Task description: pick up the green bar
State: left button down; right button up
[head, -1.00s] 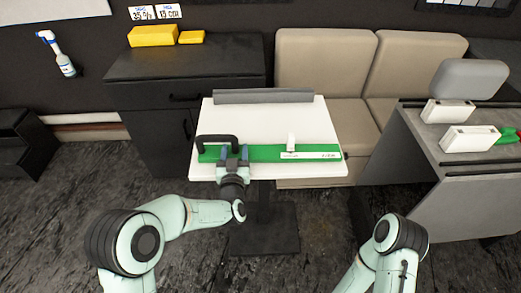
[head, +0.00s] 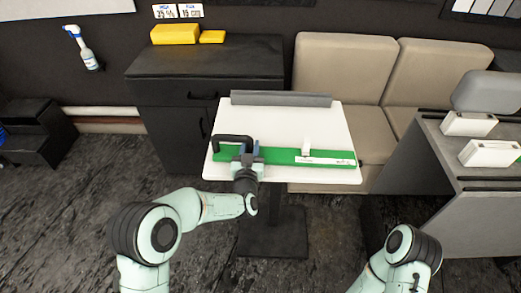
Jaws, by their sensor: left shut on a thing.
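The green bar (head: 283,155) lies along the front part of a white table (head: 310,123), with a black handle (head: 233,138) at its left end and a white label near its right end. My left gripper (head: 247,158) reaches in from the front and is shut on the bar, just right of the handle. I cannot tell whether the bar is lifted off the table top. My right arm shows at the lower right, but its gripper is not in view.
A grey roll (head: 282,99) lies along the table's back edge. A small white piece (head: 306,146) stands at the bar. Behind are a black cabinet (head: 205,62) with yellow blocks (head: 174,34) and a beige sofa (head: 343,68). A grey counter (head: 440,150) stands at the right.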

pick_arm(q)
notch_tip(320, 180, up, 20)
jog(key=p, duration=0.2)
jog(key=shift+r, duration=0.15)
pick_arm(e)
jog(key=shift+w+r, duration=0.2)
jog(key=shift+r, duration=1)
